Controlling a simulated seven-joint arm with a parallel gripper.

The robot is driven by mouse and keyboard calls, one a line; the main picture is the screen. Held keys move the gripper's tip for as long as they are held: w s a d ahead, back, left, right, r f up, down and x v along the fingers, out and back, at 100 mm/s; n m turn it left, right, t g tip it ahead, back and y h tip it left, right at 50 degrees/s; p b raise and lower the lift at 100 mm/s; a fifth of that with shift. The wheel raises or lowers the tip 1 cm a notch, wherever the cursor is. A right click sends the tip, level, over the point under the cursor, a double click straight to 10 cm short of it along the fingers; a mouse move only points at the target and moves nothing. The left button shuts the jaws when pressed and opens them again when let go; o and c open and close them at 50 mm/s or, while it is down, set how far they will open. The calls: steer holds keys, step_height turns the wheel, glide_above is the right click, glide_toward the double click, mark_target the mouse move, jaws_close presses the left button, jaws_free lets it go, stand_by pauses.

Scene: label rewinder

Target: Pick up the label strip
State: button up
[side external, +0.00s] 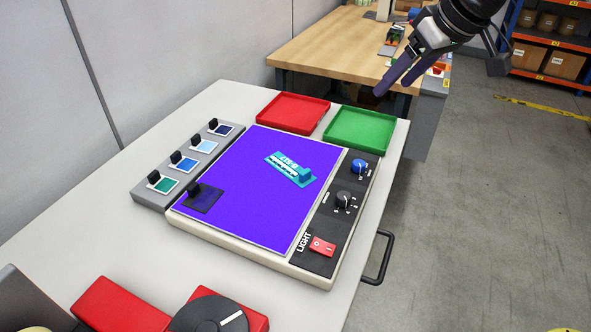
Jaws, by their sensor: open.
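The likely label strip (283,162) is a flat teal piece with white print and a small raised teal block at its right end. It lies at an angle on the purple panel (245,205), right of the panel's middle. My gripper (392,90) is at the upper right, raised well clear of the strip and panel. Its two dark fingers are apart, with nothing seen between them.
A dark square with a black knob (193,190) lies at the panel's left corner. Several knobbed colour swatches (183,162) line a grey rack. Red tray (292,112) and green tray (359,130) stand behind. A control strip with dials (344,199) borders the panel's right.

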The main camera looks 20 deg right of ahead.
steer(key=w+a+f+n+g, duration=0.1)
steer(key=w+a+f, duration=0.2)
steer(key=a+f, duration=0.3)
steer(key=n+g, duration=0.1)
glide_toward(306, 172)
steer(key=x, duration=0.2)
steer(key=shift+w+d+f, duration=0.15)
steer(key=shift+d+f, duration=0.05)
steer(key=shift+f, duration=0.1)
steer(key=shift+a+x, duration=0.2)
steer(key=shift+x, duration=3.05)
steer(key=shift+c, duration=0.3)
jaws_close()
